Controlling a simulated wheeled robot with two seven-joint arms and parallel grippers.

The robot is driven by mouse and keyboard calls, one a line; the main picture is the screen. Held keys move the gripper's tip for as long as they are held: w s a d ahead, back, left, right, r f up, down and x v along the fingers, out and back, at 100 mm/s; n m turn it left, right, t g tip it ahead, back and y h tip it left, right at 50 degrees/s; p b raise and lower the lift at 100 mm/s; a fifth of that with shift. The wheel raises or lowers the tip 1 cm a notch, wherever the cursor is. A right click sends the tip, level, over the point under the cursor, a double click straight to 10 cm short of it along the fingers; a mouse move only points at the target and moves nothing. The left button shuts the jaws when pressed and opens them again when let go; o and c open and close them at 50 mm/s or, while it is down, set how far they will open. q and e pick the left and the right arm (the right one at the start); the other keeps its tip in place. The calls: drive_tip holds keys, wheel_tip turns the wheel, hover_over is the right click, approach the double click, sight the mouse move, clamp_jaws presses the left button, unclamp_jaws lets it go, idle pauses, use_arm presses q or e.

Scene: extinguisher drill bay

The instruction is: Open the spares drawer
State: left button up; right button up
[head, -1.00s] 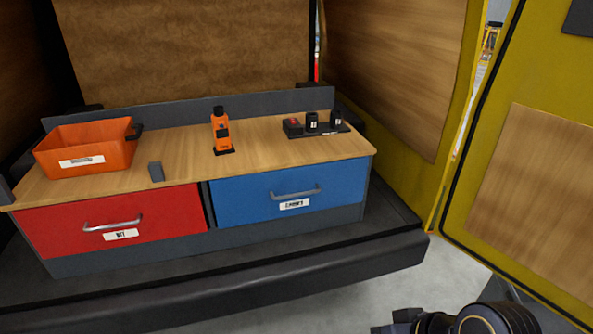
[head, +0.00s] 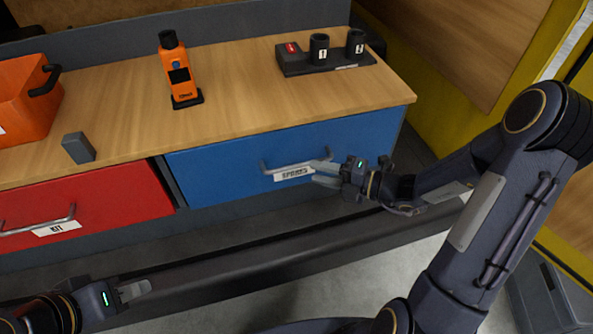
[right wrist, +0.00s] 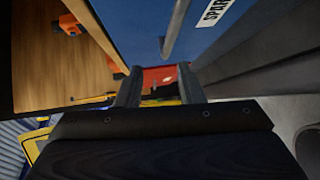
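The blue spares drawer (head: 225,175) is at the right of the bench and its front looks flush, so shut. It has a grey bar handle (head: 285,165) and a white label reading SPARES. My right gripper (head: 324,172) is at the handle's right end, fingers pointing left. In the right wrist view its fingers (right wrist: 160,90) are apart with nothing between them, and the handle (right wrist: 174,30) shows ahead of them, near the top. Contact with the handle cannot be told. My left gripper (head: 134,290) is low at the left, away from the drawers; its finger gap is unclear.
A red drawer (head: 110,195) labelled KIT is left of the blue one. On the wooden top (head: 235,85) are an orange bin (head: 25,105), a grey block (head: 78,148), an orange device (head: 180,75) and a black holder (head: 300,63). A dark ledge (head: 250,253) runs below.

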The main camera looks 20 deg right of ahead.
sight(299, 167)
drive_tip(key=w+a+f, duration=0.1)
drive_tip(key=w, duration=0.1)
drive_tip(key=w+a+f+m, duration=0.1)
drive_tip(key=w+a, duration=0.1)
drive_tip(key=w+a+m, duration=0.1)
drive_tip(key=w, duration=0.1)
drive_tip(key=shift+a+f+t+b, duration=0.3)
drive_tip(key=shift+a+f+t, duration=0.1)
clamp_jaws()
